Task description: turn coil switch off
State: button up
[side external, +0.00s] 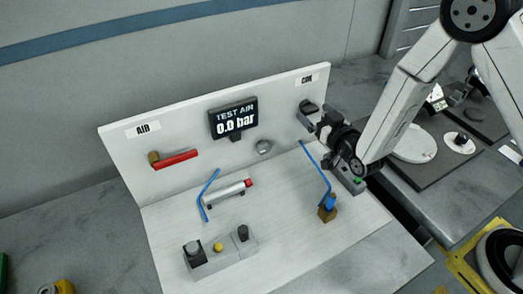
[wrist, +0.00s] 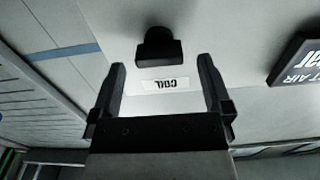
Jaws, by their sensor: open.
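The coil switch (side external: 308,106) is a dark knob on the upright white panel, below the label "COIL" (side external: 307,79) at its right end. In the wrist view the switch (wrist: 158,48) is a black block and the label (wrist: 165,84) reads upside down. My gripper (side external: 317,124) is close to the switch in the side view, partly in front of it. In the wrist view my gripper (wrist: 161,61) is open, with nothing held. Its fingers appear to either side of the label, and the switch shows beyond the fingertips. I cannot tell whether they touch anything.
A display (side external: 233,119) reads "TEST AIR 0.0 bar". A red lever (side external: 176,159) sits under the air label at left. A cylinder (side external: 226,193), blue tubes, a brass fitting (side external: 327,213) and a grey block with buttons (side external: 219,255) occupy the white base. Its front right is clear.

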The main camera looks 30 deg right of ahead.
jog(key=shift+w, duration=0.85)
jog(key=c, duration=1.3)
jog(key=shift+n, duration=1.5)
jog(key=o, duration=1.3)
jog(key=shift+s, duration=0.15)
